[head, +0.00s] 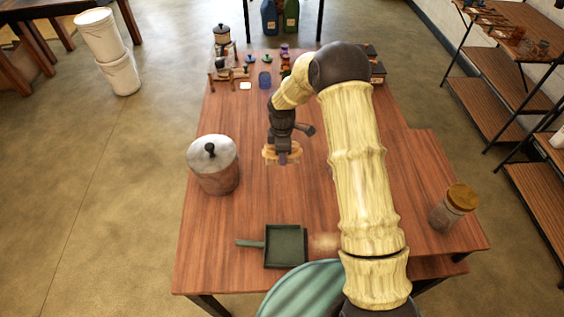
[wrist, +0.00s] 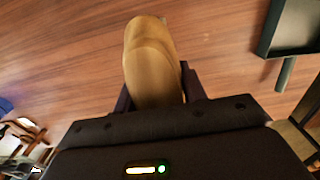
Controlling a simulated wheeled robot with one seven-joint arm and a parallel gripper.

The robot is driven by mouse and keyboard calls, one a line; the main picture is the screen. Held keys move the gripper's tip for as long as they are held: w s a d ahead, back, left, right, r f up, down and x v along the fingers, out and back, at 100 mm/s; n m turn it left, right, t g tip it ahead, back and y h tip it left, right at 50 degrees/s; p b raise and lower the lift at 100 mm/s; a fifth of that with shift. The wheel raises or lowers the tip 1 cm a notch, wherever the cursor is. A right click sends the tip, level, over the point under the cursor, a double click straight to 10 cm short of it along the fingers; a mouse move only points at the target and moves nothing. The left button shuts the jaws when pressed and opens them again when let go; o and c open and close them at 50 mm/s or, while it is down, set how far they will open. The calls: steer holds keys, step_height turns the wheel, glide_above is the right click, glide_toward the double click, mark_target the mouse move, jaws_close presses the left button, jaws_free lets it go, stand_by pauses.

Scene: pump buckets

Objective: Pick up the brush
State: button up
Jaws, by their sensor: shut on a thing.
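The brush (head: 270,153) is a tan wooden piece at the end of my arm, over the middle of the table. In the wrist view the brush (wrist: 152,55) is a rounded wooden body between my dark fingers, pointing away from the palm. My gripper (head: 283,158) is shut on it; the fingers also show in the wrist view (wrist: 157,92), one on each side. The brush's underside and bristles are hidden in the wrist view. I cannot tell whether the brush touches the table.
A lidded pot (head: 215,172) stands left, a cork-topped jar (head: 452,208) right. Small items and a grinder (head: 222,45) crowd the far end. The wood around my gripper is clear.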

steer(key=shift+r, duration=0.3)
steer(key=o, duration=0.5)
steer(key=shift+c, duration=0.2)
steer(key=c, duration=0.4)
steer(key=shift+o, duration=0.2)
steer(key=shift+s+d+r+m+p, duration=0.15)
steer(key=shift+d+m+p, duration=0.15)
steer(key=shift+p, duration=0.15)
steer(key=s+d+r+m+p, duration=0.4)
steer(key=s+d+m+p, duration=0.5)
steer(key=m, duration=0.8)
steer(key=d+p, duration=0.2)
steer(key=p, duration=0.1)
steer(key=shift+s+d+r+p, duration=0.15)
steer(key=shift+d+r+p, duration=0.05)
steer(key=shift+r+p, duration=0.15)
